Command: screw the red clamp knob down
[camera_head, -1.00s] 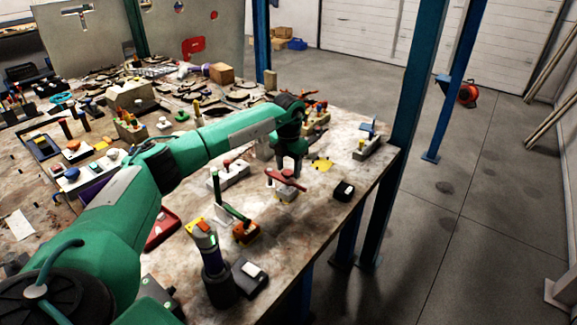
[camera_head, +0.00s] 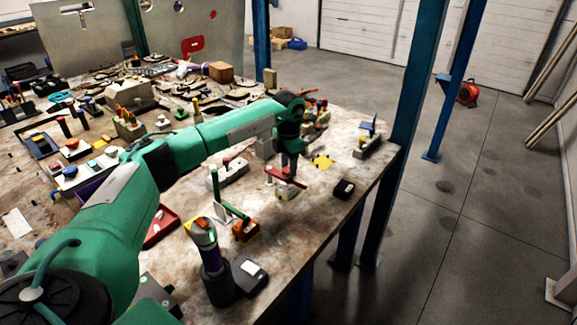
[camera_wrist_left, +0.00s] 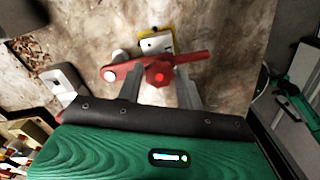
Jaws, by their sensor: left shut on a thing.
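The red clamp knob (camera_wrist_left: 158,74) is a lobed red knob on a red clamp bar (camera_wrist_left: 195,58), above a small white block (camera_wrist_left: 155,43). In the wrist view, the two grey fingers of my left gripper (camera_wrist_left: 159,88) stand on either side of the knob and are shut on it. In the head view, my left gripper (camera_head: 288,172) points down over the red bar (camera_head: 271,173) on the bench; the fingers partly hide the knob there. My right gripper is not in view.
An orange block with a green lever (camera_head: 244,229) stands in front of the clamp. A dark cylinder (camera_head: 217,284) and a black box (camera_head: 250,274) are nearer. A small black box (camera_head: 344,189) sits near the bench's right edge. Bare bench (camera_head: 310,217) lies between.

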